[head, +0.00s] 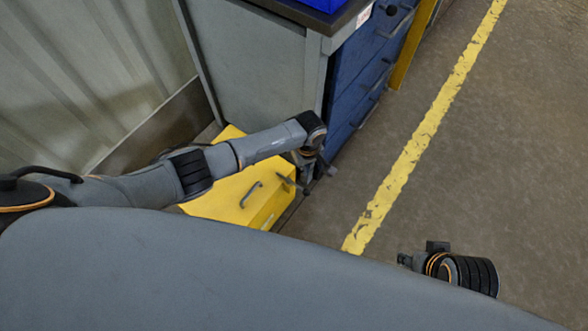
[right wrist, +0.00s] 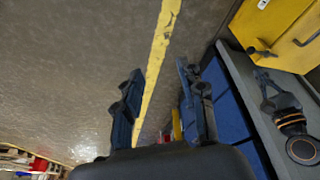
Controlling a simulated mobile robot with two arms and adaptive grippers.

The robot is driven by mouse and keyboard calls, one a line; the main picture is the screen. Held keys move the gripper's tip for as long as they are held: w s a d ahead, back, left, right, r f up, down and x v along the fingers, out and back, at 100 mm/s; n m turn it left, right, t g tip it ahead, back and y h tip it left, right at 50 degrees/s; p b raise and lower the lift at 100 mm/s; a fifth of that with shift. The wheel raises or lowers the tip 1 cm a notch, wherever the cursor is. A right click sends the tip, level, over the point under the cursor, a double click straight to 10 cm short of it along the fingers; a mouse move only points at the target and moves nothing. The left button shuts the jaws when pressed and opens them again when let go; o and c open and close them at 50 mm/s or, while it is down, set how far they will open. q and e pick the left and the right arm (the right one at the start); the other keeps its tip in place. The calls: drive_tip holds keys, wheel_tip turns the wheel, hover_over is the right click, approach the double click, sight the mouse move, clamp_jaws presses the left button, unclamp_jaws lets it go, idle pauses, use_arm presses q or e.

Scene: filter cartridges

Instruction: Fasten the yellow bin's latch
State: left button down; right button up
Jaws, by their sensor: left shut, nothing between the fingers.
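The yellow bin (head: 226,205) stands on the floor beside the blue drawer cabinet, partly hidden behind my left arm. It has a grey handle (head: 251,194) on its face. A dark lever, apparently the latch (head: 286,181), is at the bin's right edge. My left gripper (head: 318,172) is shut and empty just right of this lever; I cannot tell whether they touch. The right wrist view also shows the bin (right wrist: 285,30), the dark latch (right wrist: 261,52) and my left gripper (right wrist: 263,79) close by. My right gripper (right wrist: 159,72) is open and empty, away from the bin.
The blue drawer cabinet (head: 352,85) with a grey side stands behind the bin, with a blue container (head: 322,3) on top. A corrugated wall (head: 85,75) is at the left. The floor right of the cabinet is open, with a yellow line (head: 425,130).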

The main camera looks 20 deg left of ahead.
use_arm(q)
wheel_tip(320, 180, up, 2)
drive_tip(key=shift+r+p, duration=0.1)
drive_tip(key=shift+p, duration=1.15)
use_arm(e)
drive_tip(key=s+x, duration=0.1)
drive_tip(key=x, duration=0.8)
drive_tip(key=shift+s+f, duration=0.2)
drive_tip(key=shift+f, duration=0.45)
drive_tip(key=shift+g, duration=0.3)
